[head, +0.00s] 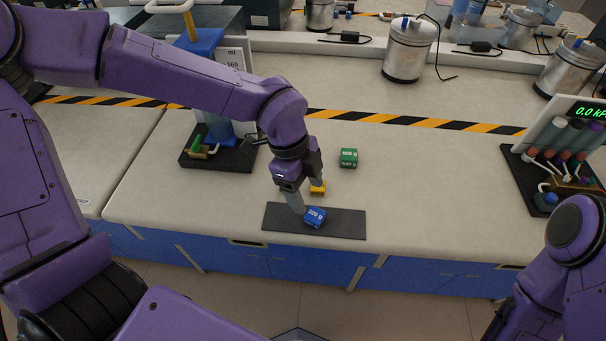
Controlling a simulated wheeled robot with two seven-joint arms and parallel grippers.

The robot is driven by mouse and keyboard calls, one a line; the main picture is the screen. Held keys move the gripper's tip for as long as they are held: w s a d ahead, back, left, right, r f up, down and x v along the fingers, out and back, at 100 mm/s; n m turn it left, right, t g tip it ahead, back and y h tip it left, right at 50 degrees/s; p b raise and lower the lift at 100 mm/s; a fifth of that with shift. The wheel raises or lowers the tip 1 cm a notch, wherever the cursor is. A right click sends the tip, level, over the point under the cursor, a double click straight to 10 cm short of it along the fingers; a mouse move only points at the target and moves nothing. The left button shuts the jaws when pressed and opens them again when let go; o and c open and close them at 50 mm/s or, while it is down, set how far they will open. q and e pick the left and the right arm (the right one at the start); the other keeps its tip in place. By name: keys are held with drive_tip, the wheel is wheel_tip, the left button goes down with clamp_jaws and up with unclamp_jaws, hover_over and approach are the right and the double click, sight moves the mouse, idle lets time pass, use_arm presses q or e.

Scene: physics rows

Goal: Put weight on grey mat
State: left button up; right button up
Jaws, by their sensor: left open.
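The dark grey mat (346,225) lies flat near the front edge of the bench. A blue weight (315,217) rests on the mat, near its middle. My left gripper (306,194) is open and points down just behind the blue weight. One finger shows close to the weight's left side; whether they touch I cannot tell. A yellow weight (318,187) stands behind the mat, partly hidden by my gripper. A green weight (348,158) stands farther back to the right. My right gripper is out of view; only part of that arm shows at the lower right.
A gauge panel (560,130) with tubes stands at the right. A yellow-black striped line (420,122) crosses the bench, with metal canisters (409,50) behind it. Bench right of the mat is clear.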

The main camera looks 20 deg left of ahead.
use_arm(q)
drive_tip(key=v, duration=0.5)
drive_tip(key=shift+r, duration=0.1)
